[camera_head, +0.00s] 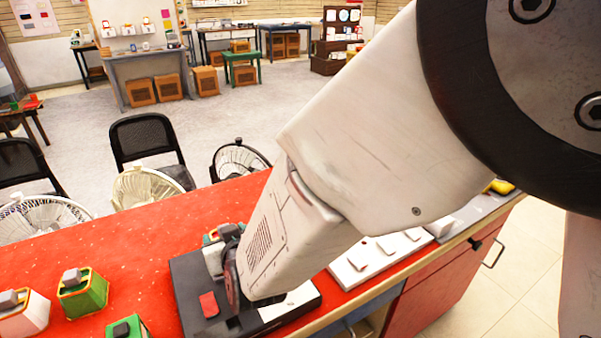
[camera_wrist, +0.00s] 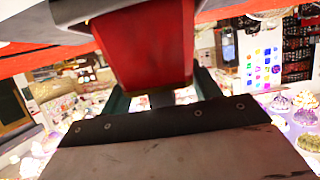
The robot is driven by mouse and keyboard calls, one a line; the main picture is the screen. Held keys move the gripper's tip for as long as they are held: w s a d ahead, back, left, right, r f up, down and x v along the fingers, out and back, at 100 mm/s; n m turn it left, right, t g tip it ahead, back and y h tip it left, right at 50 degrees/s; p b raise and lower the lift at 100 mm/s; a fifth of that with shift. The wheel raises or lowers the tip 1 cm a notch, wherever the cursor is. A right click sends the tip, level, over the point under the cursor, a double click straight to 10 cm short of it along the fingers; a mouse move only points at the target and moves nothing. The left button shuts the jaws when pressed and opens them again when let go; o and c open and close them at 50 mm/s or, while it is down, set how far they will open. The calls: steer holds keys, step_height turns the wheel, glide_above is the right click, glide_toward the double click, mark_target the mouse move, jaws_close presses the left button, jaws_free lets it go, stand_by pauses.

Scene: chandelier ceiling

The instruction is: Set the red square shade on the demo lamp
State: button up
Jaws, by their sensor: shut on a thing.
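In the wrist view a red square shade (camera_wrist: 150,45) fills the upper middle, between the dark fingers of my gripper (camera_wrist: 162,88). My gripper is shut on it. In the head view my arm comes down from the upper right, and my gripper (camera_head: 232,272) is over a black base board (camera_head: 190,280) on the red table. The board carries a red patch (camera_head: 208,304) and a white plate (camera_head: 290,302). My arm hides most of the held shade there. I cannot make out the demo lamp clearly, nor whether the shade touches it.
Green shades (camera_head: 83,294) (camera_head: 127,328) and a pale one (camera_head: 22,315) with grey knobs stand on the red table (camera_head: 120,240) at left. A white panel (camera_head: 375,256) lies right of my arm. Fans (camera_head: 146,187) and chairs (camera_head: 150,140) stand beyond the table. The table's middle left is clear.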

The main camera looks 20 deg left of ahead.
steer(key=shift+f, duration=0.15)
steer(key=o, duration=1.1)
